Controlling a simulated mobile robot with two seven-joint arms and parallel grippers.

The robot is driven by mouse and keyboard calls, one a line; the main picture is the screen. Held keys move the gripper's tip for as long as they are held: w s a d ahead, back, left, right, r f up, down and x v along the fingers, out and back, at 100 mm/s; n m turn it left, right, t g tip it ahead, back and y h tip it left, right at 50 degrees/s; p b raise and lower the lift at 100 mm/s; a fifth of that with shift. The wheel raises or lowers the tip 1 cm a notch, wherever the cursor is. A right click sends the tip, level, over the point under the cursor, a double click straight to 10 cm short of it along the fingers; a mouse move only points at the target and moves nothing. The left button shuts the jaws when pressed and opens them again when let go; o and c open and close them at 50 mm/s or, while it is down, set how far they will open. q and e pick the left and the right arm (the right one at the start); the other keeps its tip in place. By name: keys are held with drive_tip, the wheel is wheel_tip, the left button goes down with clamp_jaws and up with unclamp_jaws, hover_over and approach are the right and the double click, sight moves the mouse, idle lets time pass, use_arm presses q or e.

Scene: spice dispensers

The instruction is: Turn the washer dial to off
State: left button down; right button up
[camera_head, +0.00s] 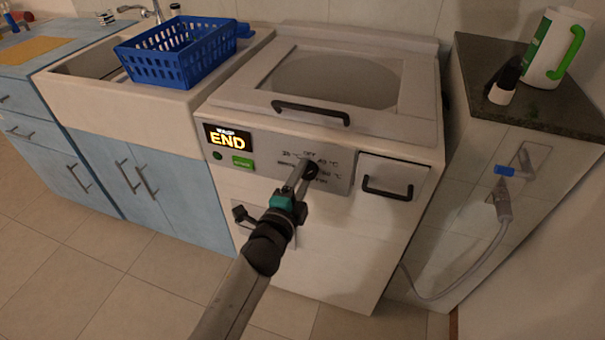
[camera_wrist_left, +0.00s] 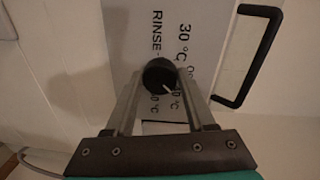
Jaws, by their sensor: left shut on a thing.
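The white washer (camera_head: 225,177) stands in the middle of the head view, with a grey control panel on its front. Its black dial (camera_head: 312,170) is mostly covered by my gripper there. In the left wrist view the dial (camera_wrist_left: 157,75) shows clearly, with a white mark toward the lower right of the picture. Printed labels surround it; "30 °C" and "RINSE" are readable, and "OFF" is printed above it in the head view. My left gripper (camera_head: 303,173) is shut on the dial, one finger on each side. My right gripper is not in view.
The display (camera_head: 227,138) reads "END", above a green button (camera_head: 242,162). A black drawer handle (camera_head: 387,190) juts out right of the dial, and a lid handle (camera_head: 310,111) above. A blue basket (camera_head: 170,68) stands at left. A hose (camera_head: 490,245) hangs at right.

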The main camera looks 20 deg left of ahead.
use_arm(q)
drive_tip(key=n+p, duration=0.1)
drive_tip(key=n, duration=0.3)
drive_tip(key=shift+p, duration=0.35)
drive_tip(key=shift+f+n+h+p, duration=0.15)
drive_tip(key=shift+n+p, duration=0.2)
drive_tip(key=shift+n, duration=0.65)
drive_tip(key=shift+n+h+p, duration=0.15)
drive_tip(key=shift+n+p, duration=0.2)
drive_tip(key=shift+n, duration=0.65)
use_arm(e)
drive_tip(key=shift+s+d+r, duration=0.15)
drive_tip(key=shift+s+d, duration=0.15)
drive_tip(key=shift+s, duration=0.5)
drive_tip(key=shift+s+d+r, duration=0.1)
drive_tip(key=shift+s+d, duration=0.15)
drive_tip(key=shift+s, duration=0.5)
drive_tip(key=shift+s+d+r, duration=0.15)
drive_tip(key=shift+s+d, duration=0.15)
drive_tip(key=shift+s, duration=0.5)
use_arm(q)
drive_tip(key=shift+c, duration=1.2)
unclamp_jaws()
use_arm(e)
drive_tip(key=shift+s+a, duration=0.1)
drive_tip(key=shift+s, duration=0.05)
